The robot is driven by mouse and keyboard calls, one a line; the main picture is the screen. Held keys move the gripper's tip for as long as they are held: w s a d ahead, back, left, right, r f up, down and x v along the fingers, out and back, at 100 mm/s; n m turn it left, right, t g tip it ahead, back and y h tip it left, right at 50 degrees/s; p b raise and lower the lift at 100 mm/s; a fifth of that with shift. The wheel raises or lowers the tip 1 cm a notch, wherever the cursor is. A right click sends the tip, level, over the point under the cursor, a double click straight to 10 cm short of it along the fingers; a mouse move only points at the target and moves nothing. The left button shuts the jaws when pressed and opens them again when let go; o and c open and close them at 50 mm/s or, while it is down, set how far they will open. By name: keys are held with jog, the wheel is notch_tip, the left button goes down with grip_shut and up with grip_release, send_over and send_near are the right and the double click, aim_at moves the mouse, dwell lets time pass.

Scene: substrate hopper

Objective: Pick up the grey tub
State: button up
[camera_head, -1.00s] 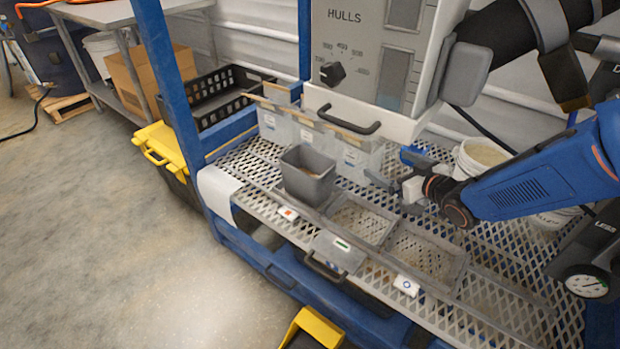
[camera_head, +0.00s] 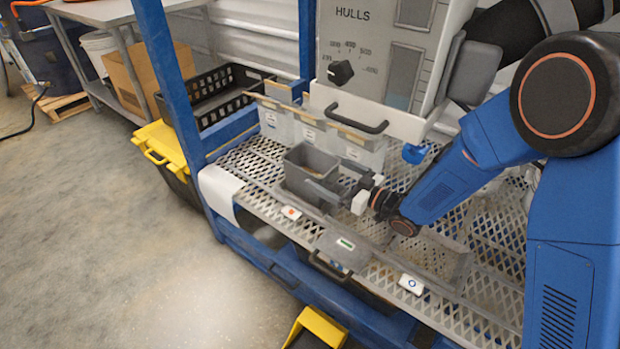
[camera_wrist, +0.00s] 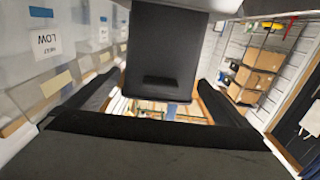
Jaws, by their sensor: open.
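The grey tub (camera_head: 309,172) stands upright on the mesh shelf, in front of the clear bins. Some brownish content shows inside it. My gripper (camera_head: 331,187) is at the tub's right side, with its jaws open and close to the tub. One finger reaches along the tub's near right edge. In the wrist view my gripper (camera_wrist: 158,98) shows two dark fingers spread apart. A dark wall between them looks to be the tub (camera_wrist: 162,45). I cannot tell whether either finger touches it.
Clear bins (camera_head: 310,130) stand close behind the tub, under the grey hulls machine (camera_head: 378,60). A black crate (camera_head: 215,95) stands left.

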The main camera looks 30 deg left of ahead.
aim_at(316, 165)
jog(key=a, duration=0.5)
jog(key=shift+w+r, duration=0.15)
jog(key=shift+w, duration=0.2)
jog(key=c, duration=2.1)
